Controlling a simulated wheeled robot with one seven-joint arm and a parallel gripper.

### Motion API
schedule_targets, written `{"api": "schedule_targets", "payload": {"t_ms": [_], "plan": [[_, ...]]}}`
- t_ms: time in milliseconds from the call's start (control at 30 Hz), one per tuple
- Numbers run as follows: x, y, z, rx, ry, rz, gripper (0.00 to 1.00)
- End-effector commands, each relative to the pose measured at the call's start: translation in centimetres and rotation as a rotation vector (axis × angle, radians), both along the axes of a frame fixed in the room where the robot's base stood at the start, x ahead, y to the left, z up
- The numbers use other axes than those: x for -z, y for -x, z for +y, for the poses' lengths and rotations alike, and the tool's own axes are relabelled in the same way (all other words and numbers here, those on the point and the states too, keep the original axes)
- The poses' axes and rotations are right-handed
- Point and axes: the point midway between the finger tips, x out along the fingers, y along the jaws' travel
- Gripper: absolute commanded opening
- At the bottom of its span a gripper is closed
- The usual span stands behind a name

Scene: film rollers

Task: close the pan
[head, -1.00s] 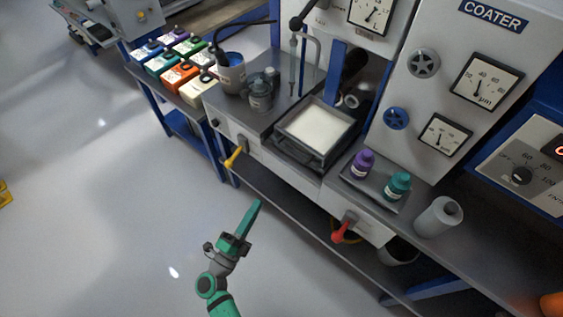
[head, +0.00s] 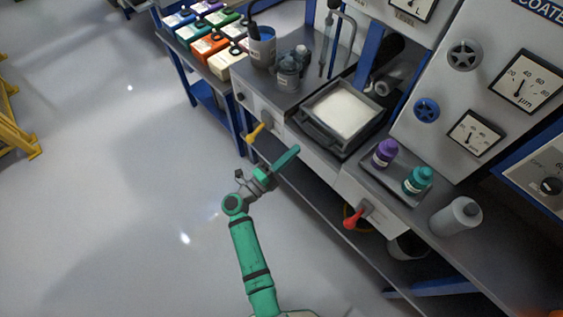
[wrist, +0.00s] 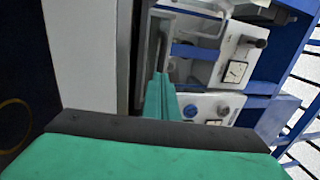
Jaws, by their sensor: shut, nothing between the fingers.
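The pan (head: 310,127) is a dark grey rectangular tray holding a white layer. It sits on the bench in front of the coater, its front edge near the bench's front. My gripper (head: 294,151) is green, with its fingers shut and empty. In the head view its tips appear just left of and below the pan, off the bench front, with a gap to the pan; the depth of that gap is hard to judge. In the wrist view the shut fingers (wrist: 161,98) point at the machine, and the pan is hard to make out there.
A yellow lever (head: 254,132) and a red lever (head: 353,220) stick out from the bench front. Purple (head: 385,153) and teal (head: 418,180) bottles stand right of the pan. A dark cup (head: 262,50) and small jars stand left of it. The floor in front is open.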

Motion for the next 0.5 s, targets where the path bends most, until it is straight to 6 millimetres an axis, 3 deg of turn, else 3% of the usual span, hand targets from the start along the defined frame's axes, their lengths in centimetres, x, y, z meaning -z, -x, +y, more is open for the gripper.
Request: {"api": "schedule_targets", "payload": {"t_ms": [200,500], "plan": [[-0.7,-2.1,-2.8,0.003,0.0,0.0,0.0],[-1.0,-3.2,-3.7,-0.004,0.0,0.0,0.0]]}}
